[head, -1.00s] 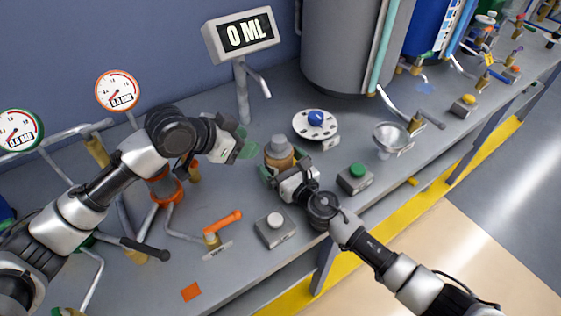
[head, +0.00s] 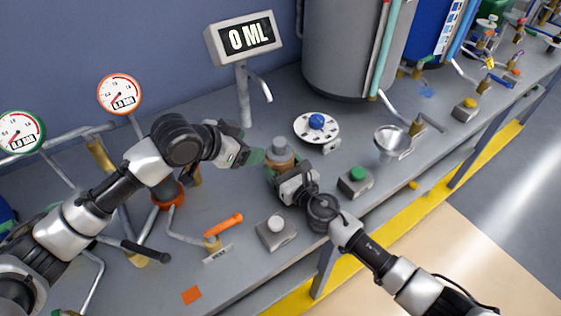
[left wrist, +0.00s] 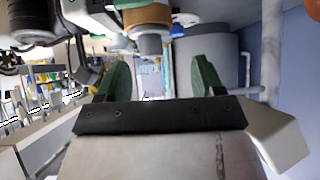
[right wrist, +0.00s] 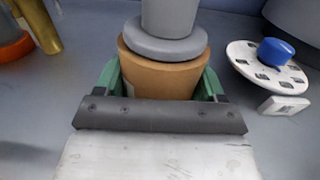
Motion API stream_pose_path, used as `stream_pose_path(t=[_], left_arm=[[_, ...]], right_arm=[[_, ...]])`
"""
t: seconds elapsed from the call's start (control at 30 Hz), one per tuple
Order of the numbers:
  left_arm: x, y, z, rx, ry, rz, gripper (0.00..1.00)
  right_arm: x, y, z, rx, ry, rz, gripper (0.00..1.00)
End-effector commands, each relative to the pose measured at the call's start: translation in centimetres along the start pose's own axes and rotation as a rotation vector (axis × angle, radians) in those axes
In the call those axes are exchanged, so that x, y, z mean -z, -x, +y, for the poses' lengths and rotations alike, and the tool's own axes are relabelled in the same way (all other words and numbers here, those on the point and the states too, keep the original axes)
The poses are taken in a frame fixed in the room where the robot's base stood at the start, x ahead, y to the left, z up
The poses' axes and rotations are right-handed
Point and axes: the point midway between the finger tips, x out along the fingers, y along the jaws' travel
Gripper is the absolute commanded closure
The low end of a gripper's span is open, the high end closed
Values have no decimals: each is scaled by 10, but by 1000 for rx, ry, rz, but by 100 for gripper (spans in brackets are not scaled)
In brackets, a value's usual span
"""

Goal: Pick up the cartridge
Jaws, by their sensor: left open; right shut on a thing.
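The cartridge (head: 279,150) has a tan body and a grey stepped cap, and appears upright at the middle of the bench. My right gripper (head: 278,172) is shut around its tan body from the front. In the right wrist view the cartridge (right wrist: 165,62) sits between the green fingers (right wrist: 160,82). My left gripper (head: 254,154) is open and empty just left of the cartridge. In the left wrist view the cartridge (left wrist: 147,18) shows upside down beyond the open left fingers (left wrist: 160,78). Whether its base touches the bench is hidden.
A white dial with a blue knob (head: 316,121) stands right of the cartridge. A funnel (head: 392,140), a green button box (head: 356,179) and a white button box (head: 275,231) are nearby. A display post with spout (head: 244,95) reads 0 ML behind. An orange-handled valve (head: 222,226) lies left.

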Motion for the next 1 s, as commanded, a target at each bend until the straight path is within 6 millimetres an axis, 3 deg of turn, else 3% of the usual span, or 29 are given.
stream_pose_path(t=[0.23,0.4,0.8,1.0], left_arm=[[-8,-21,-8,207,95,120,32],[-6,-30,-2,287,130,258,32],[-1,-38,30,276,136,482,32],[6,-50,28,270,134,499,32]], right_arm=[[0,0,0,0,0,1,54],[0,0,0,0,0,1,54],[1,0,0,0,0,1,54],[1,0,0,0,0,1,54]])
